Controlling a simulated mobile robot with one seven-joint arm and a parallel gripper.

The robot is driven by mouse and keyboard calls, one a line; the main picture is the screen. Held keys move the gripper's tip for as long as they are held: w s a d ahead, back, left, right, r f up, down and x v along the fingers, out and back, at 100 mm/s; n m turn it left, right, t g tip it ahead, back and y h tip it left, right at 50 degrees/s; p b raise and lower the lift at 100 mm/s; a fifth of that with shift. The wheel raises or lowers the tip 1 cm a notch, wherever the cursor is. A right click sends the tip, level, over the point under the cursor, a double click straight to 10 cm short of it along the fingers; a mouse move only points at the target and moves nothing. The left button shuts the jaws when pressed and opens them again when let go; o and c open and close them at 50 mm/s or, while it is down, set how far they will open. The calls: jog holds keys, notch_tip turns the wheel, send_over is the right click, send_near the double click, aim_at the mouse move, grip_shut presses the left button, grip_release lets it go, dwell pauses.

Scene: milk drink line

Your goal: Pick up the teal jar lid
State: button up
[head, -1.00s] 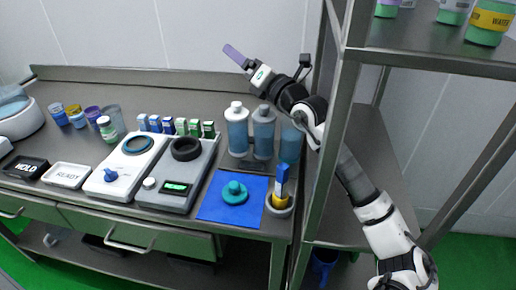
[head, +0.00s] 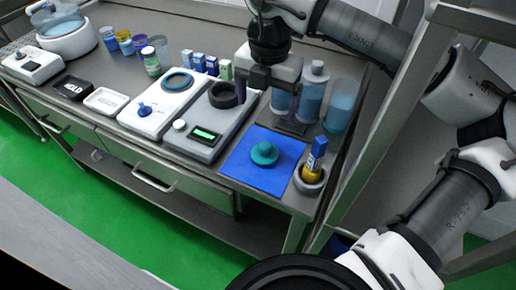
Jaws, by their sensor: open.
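The teal jar lid (head: 264,154) lies on the blue mat (head: 240,170) near the front edge of the bench, its round knob facing up. My gripper (head: 267,109) points down from above, behind the lid in the picture and apart from it. Its fingers are spread wide and nothing shows between them. Nothing hides the lid in the head view.
A small grey bowl (head: 309,185) holding a yellow and blue item stands right of the mat. A scale (head: 205,135) with a black ring stands to the left. Blue bottles (head: 312,95) and a clear beaker (head: 341,108) stand behind. A shelf post (head: 385,120) rises at the right.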

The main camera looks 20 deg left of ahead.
aim_at(265, 145)
notch_tip(265, 145, down, 8)
jog(key=shift+s+d+f+p, duration=0.1)
jog(key=shift+d+f+p, duration=0.05)
jog(key=shift+p, duration=0.6)
jog(key=shift+s+f+p, duration=0.15)
jog(key=shift+f+p, duration=0.4)
jog(key=shift+f, duration=0.8)
jog(key=shift+s+f+p, duration=0.1)
jog(key=shift+f+p, duration=0.45)
jog(key=shift+f, duration=0.8)
jog(key=c, duration=1.2)
